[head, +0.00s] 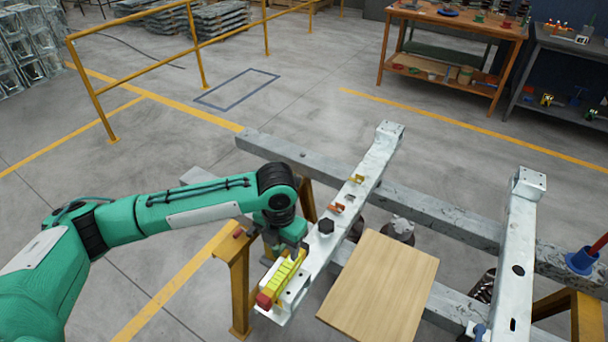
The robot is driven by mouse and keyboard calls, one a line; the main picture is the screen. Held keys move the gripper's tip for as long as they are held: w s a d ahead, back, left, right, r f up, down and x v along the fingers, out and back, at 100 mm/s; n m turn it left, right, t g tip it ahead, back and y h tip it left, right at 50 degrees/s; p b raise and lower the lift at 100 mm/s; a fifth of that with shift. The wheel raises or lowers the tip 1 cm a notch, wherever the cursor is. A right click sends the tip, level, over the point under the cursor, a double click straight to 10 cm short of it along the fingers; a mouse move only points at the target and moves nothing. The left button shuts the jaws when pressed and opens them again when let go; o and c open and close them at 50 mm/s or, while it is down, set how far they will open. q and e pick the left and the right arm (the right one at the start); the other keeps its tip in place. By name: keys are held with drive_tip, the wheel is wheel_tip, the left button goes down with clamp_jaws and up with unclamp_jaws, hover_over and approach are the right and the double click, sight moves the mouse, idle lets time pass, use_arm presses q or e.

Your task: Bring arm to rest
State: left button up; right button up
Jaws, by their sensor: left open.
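My left arm (190,204), green with black joints, reaches in from the left and bends down at its wrist. My left gripper (277,255) is open at the near end of the pale metal frame beam (340,209). A yellow block-like part with a red end (284,275) lies on that beam, right by the gripper. The gripper hides part of it, and I cannot tell whether the fingers touch it. My right arm and gripper are not in view.
A wooden board (382,286) lies to the right of the beam. A crossing grey beam (430,211) and a second pale beam (515,250) form the frame on yellow stands (236,285). Yellow railings (202,52) and workbenches (455,24) stand behind. Floor beyond the frame is clear.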

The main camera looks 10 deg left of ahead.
use_arm(q)
drive_tip(key=s+d+f+n+t+h, duration=0.2)
drive_tip(key=s+d+f+n+h, duration=0.2)
drive_tip(key=s+d+n, duration=0.8)
drive_tip(key=s+a+f+n+y, duration=0.15)
drive_tip(key=s+a+n, duration=0.25)
drive_tip(key=a+n, duration=0.4)
drive_tip(key=s+a+f+n+t+y, duration=0.1)
drive_tip(key=s+a+f+n, duration=0.15)
drive_tip(key=a+n, duration=0.5)
drive_tip(key=s+a+f+n+y, duration=0.1)
drive_tip(key=s+a+n, duration=0.35)
drive_tip(key=n, duration=0.65)
wheel_tip(320, 180, down, 29)
drive_tip(key=s+a+f+g, duration=0.1)
drive_tip(key=s+a+f, duration=0.1)
drive_tip(key=s+f, duration=0.7)
drive_tip(key=s+a+f+g, duration=0.1)
drive_tip(key=s+f, duration=0.9)
drive_tip(key=f, duration=0.2)
drive_tip(key=shift+s+a+m, duration=0.15)
drive_tip(key=shift+a+m, duration=0.25)
drive_tip(key=shift+m, duration=0.05)
